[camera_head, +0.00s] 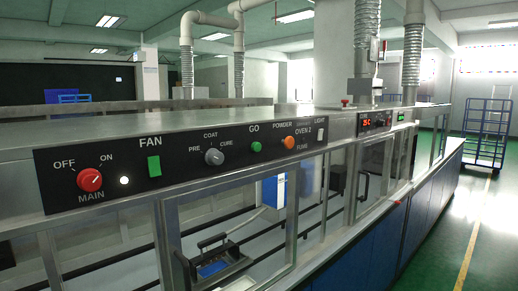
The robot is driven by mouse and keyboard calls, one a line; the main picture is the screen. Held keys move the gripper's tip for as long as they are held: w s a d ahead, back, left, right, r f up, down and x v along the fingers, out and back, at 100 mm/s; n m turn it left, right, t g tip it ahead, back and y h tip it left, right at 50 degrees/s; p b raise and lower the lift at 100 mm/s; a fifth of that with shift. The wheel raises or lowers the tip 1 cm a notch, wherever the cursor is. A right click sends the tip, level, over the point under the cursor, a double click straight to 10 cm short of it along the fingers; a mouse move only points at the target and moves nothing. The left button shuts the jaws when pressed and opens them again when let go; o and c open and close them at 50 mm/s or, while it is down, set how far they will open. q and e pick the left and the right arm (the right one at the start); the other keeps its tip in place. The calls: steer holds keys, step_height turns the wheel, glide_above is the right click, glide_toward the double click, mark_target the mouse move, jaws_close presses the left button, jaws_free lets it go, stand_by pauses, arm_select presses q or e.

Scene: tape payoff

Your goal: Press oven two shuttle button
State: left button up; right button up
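The black control panel (200,155) runs along the front edge of the steel oven, with the words OVEN 2 near its right end. It carries a red MAIN knob (89,180) with OFF and ON marks, a lit white lamp (124,180), a green FAN switch (154,166), a grey PRE/CURE knob (214,157), a round green GO button (256,147), an orange knob (288,142) and a white LIGHT switch (320,134). I read no label saying shuttle. Neither of my grippers is in view.
A second panel with a red display (368,121) sits farther right. Pipes rise behind. A blue trolley (487,130) stands far right on clear green floor.

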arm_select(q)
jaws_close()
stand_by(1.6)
